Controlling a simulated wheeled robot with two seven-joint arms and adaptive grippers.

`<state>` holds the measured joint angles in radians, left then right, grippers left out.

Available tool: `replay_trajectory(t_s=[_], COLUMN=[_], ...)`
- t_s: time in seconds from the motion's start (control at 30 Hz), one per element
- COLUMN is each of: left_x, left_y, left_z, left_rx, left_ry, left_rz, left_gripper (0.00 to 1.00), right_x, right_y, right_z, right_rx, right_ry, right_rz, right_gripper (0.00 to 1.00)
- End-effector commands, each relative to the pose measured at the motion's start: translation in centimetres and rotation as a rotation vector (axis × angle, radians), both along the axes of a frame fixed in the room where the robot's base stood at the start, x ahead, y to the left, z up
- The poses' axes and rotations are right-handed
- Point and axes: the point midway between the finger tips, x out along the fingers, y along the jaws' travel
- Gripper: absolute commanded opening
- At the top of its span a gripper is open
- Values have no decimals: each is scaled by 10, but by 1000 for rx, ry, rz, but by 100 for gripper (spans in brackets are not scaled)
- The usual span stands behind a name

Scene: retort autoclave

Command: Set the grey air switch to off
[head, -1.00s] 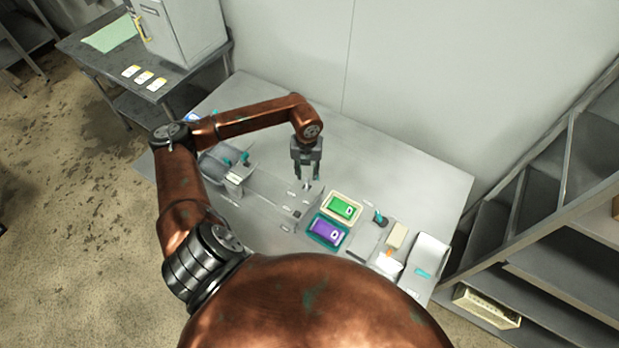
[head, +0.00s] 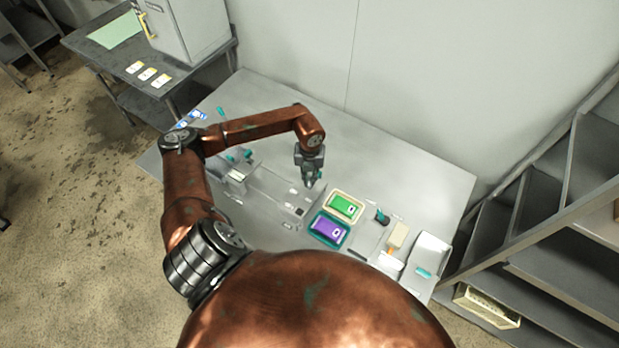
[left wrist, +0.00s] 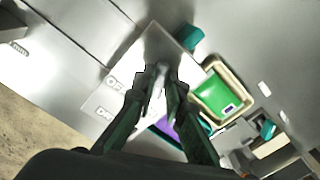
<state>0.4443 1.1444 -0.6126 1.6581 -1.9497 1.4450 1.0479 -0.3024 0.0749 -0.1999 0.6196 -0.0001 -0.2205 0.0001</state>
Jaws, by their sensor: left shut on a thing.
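The grey air switch (left wrist: 158,84) shows in the left wrist view as a small light grey lever on a pale labelled plate (left wrist: 120,98). Lettering on the plate starts with "OF" and, lower, "DR"; the rest is hidden or blurred. My left gripper (head: 312,186) points down at the table, and its fingertips (left wrist: 158,70) are shut on the lever. The fingers hide most of the switch in the head view, and I cannot tell its exact setting. My right gripper is not in view.
A green device in a cream tray (head: 344,193) and a purple device in a teal tray (head: 343,243) lie just right of the gripper. A clear box (head: 262,192) stands to its left. The table's back right (head: 420,185) is free.

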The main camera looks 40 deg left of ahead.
Motion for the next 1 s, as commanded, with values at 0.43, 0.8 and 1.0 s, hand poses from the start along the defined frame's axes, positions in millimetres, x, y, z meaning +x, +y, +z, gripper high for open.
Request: replay_trajectory(t_s=[0.43,0.8,1.0], left_x=[0,1,2], left_y=[0,1,0], left_z=[0,-2,-3], left_rx=[1,3,3], left_ry=[1,-1,-1], left_rz=[-7,-168,-345], left_gripper=[0,0,0], right_x=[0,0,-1], right_y=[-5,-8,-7], right_z=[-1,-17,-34], right_rx=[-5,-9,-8], right_ry=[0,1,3], right_rz=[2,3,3], right_gripper=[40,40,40])
